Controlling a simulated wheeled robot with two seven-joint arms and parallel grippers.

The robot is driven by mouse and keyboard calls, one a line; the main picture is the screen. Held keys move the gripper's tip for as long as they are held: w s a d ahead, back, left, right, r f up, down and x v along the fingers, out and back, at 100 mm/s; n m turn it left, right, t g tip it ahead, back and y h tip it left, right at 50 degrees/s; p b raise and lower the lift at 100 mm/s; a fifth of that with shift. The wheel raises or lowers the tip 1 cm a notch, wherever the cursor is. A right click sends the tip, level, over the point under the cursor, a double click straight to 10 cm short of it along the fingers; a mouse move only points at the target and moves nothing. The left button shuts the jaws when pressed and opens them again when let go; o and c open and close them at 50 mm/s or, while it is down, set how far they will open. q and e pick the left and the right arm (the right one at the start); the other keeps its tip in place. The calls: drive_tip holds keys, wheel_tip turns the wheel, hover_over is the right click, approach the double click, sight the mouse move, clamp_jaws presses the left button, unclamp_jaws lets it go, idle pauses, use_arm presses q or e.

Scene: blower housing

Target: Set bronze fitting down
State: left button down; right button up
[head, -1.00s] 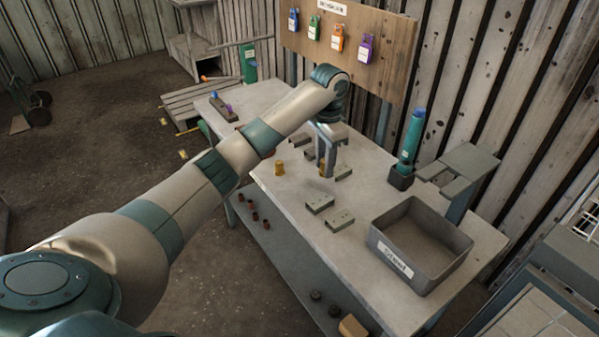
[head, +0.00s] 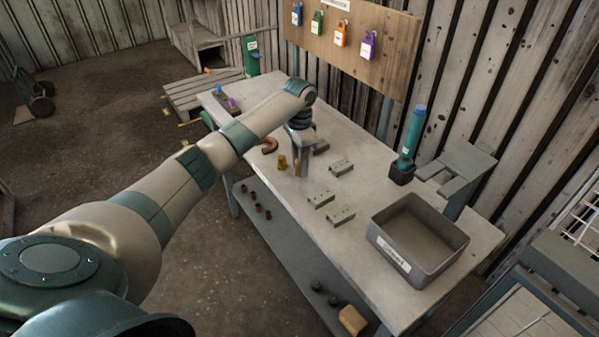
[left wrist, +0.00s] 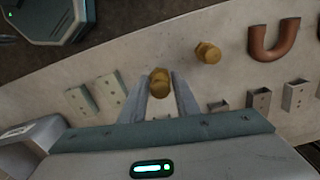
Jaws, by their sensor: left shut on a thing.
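My left gripper (head: 301,172) is over the workbench (head: 366,190), pointing down, its fingertips low near the tabletop. It is shut on a bronze fitting (left wrist: 159,82), which sits between the two fingers in the left wrist view. In the head view the fingers mostly hide this fitting. I cannot tell whether it touches the bench. A second bronze fitting (head: 282,162) stands on the bench just left of the gripper; it also shows in the left wrist view (left wrist: 207,53). My right gripper is not in view.
Several grey blocks (head: 321,199) lie right of the gripper. A copper U-bend (head: 269,146) lies behind the second fitting. A grey labelled bin (head: 455,243) and a teal bottle in a dark holder (head: 402,173) stand farther right.

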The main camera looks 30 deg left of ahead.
use_arm(q)
wheel_tip(320, 180, down, 3)
drive_tip(key=shift+r+p, duration=0.1)
drive_tip(key=shift+p, duration=0.6)
drive_tip(key=shift+f, duration=0.4)
drive_tip(key=c, duration=1.4)
unclamp_jaws()
drive_tip(key=shift+f, duration=0.15)
drive_tip(key=shift+o, duration=0.2)
drive_tip(key=shift+r, duration=0.8)
wheel_tip(320, 180, up, 9)
drive_tip(key=b, duration=0.3)
drive_tip(key=shift+r, duration=0.85)
